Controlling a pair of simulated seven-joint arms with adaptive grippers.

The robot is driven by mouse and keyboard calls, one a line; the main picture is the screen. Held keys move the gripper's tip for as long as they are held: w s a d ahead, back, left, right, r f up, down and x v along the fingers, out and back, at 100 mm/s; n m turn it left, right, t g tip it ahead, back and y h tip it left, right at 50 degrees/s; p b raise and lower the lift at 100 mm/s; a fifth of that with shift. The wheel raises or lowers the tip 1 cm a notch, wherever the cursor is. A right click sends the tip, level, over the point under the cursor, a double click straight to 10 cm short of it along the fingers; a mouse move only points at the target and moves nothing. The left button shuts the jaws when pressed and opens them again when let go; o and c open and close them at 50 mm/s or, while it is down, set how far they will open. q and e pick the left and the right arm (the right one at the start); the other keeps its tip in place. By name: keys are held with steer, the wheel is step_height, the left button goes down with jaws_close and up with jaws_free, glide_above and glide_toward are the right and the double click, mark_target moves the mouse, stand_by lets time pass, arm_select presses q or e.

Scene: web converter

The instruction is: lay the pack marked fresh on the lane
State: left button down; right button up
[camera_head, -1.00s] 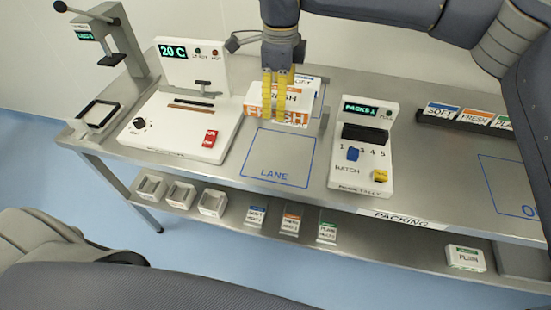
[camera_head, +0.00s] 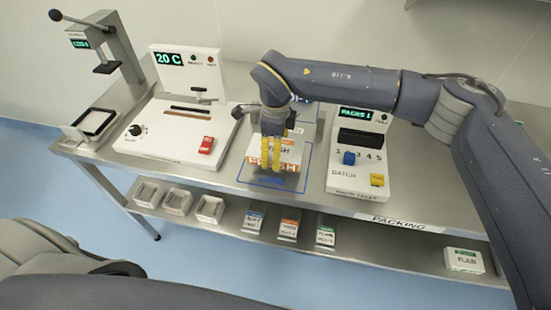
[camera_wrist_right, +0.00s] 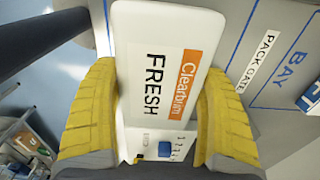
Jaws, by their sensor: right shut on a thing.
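My right gripper (camera_head: 272,152) points down with its yellow fingers shut on a white and orange pack marked FRESH (camera_head: 259,164). In the right wrist view the pack (camera_wrist_right: 150,40) sits between the two fingers, its orange band and FRESH lettering facing the camera. The lane (camera_head: 247,178) is a blue outlined square on the steel table. The pack is over the lane, with a dark shadow below it. The pack covers much of the lane, and I cannot tell if it touches the table. My left gripper is not in view.
A white sealer with a 20 C display (camera_head: 184,108) stands left of the lane. A batch console (camera_head: 360,155) with blue and yellow buttons stands close on the right. A press (camera_head: 108,55) is at the far left. The lower shelf holds small trays and packs, including PLAIN (camera_head: 464,261).

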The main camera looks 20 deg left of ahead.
steer(key=shift+f, duration=2.1)
steer(key=shift+f, duration=0.1)
steer(key=o, duration=1.4)
steer(key=shift+f, duration=0.1)
step_height(320, 180, up, 12)
steer(key=shift+r, duration=0.2)
